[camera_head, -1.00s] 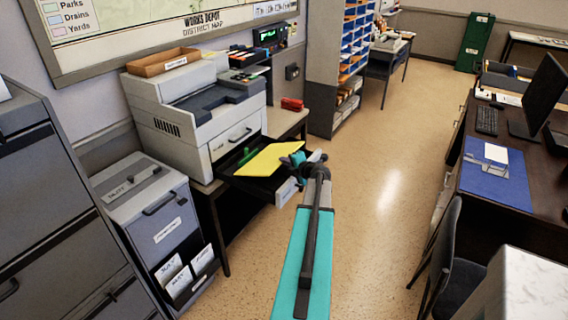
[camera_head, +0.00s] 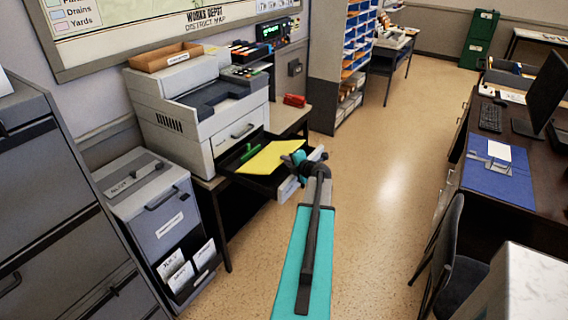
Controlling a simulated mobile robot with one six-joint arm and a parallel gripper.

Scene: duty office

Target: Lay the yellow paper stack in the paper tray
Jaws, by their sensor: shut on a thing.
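The yellow paper stack (camera_head: 268,158) is a flat sheet-like stack lying level over the open paper tray. The paper tray (camera_head: 232,169) is a dark pulled-out drawer of the grey printer, with a green piece (camera_head: 249,153) inside at its left. My gripper (camera_head: 294,160) is shut on the right edge of the yellow stack. My wrist hides part of that edge and the tray's right side. I cannot tell whether the stack touches the tray floor.
The printer (camera_head: 197,106) stands on a table (camera_head: 288,121) with a red stapler-like object (camera_head: 294,100) on it. A grey bin cabinet (camera_head: 152,206) stands to the left. A desk (camera_head: 530,190) and chair (camera_head: 450,255) are at the right. The floor between is clear.

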